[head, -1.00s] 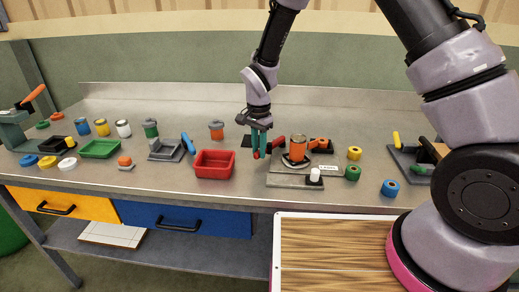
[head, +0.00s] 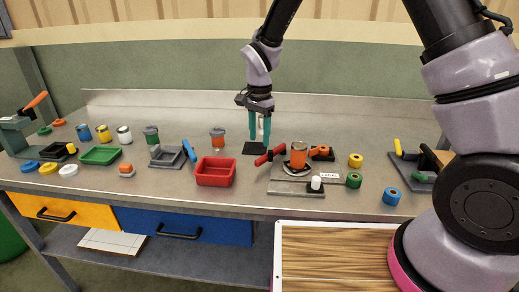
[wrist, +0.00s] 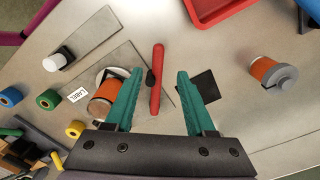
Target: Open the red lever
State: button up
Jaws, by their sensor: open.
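The red lever (head: 270,155) sticks out to the left of a grey fixture (head: 290,187) that holds an orange can (head: 299,155). It also shows in the wrist view (wrist: 157,80), lying lengthwise between the fingers in the picture, with a dark part beside its middle. My gripper (head: 260,139) is open and empty, with teal fingers pointing down. In the head view its tips are above and behind the lever, apart from it. The wrist view also shows both fingers (wrist: 161,75) spread wide, with the orange can (wrist: 103,100) partly hidden behind one.
A red tray (head: 200,182) stands left of the lever. A black square (head: 254,149) lies behind it, below the fingers. A white-topped piece (head: 316,183) stands on the fixture's front. An orange-and-grey can (head: 217,139) stands left of the gripper. The bench's back strip is clear.

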jog(key=shift+r, duration=1.6)
jog(key=s+d+r+n+t+y, duration=0.1)
jog(key=s+d+r+t+y, duration=0.15)
jog(key=d+r, duration=1.6)
jog(key=s+d+r+n+t, duration=0.2)
jog(key=s+d+r+t, duration=0.2)
jog(key=s+d+r, duration=0.3)
jog(key=s+d, duration=0.4)
jog(key=s, duration=0.2)
jog(key=shift+s+d+r+t, duration=0.25)
jog(key=shift+s+d+t, duration=0.1)
jog(key=shift+h, duration=0.25)
